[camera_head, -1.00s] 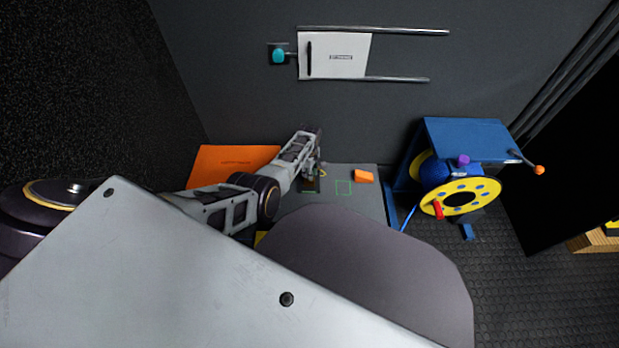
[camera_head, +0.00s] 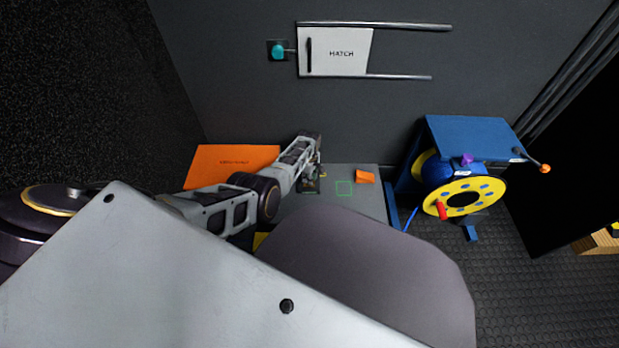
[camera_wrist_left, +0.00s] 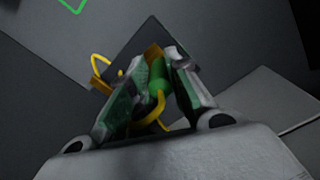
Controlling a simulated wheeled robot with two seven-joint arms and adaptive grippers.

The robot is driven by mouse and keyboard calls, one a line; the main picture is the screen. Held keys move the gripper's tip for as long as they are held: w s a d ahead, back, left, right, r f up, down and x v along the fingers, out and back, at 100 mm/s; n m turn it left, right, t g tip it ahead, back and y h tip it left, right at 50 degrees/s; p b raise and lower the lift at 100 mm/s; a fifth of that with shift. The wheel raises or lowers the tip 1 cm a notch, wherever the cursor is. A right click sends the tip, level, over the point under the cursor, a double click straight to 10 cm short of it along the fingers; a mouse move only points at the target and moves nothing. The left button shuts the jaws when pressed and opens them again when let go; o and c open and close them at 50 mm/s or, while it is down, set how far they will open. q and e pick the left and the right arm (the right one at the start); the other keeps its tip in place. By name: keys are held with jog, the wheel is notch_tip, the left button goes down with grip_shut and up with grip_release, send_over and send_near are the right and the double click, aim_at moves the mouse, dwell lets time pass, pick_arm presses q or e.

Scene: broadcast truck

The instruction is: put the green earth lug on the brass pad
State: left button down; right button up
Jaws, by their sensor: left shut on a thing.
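My left gripper (camera_head: 311,183) is low over the grey bench top, left of the green outline. In the left wrist view my left gripper (camera_wrist_left: 158,92) is shut on the green earth lug (camera_wrist_left: 159,77), with its yellow lead (camera_wrist_left: 101,66) looping out at the left and below. A brownish end shows just beyond the fingers. A dark square plate (camera_wrist_left: 143,41) lies under the fingertips; it may be the brass pad in shadow, but its colour is unclear. I cannot tell whether the lug touches it. My right gripper is not in view.
An orange panel (camera_head: 232,166) lies at left. A blue stand (camera_head: 470,137) with a yellow cable reel (camera_head: 485,188) is at right. The hatch (camera_head: 342,53) is on the wall behind.

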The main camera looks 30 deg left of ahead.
pick_arm(q)
jog(key=shift+f, duration=0.1)
jog(key=c, duration=1.3)
grip_release()
jog(key=shift+c, duration=0.2)
jog(key=shift+r, duration=0.2)
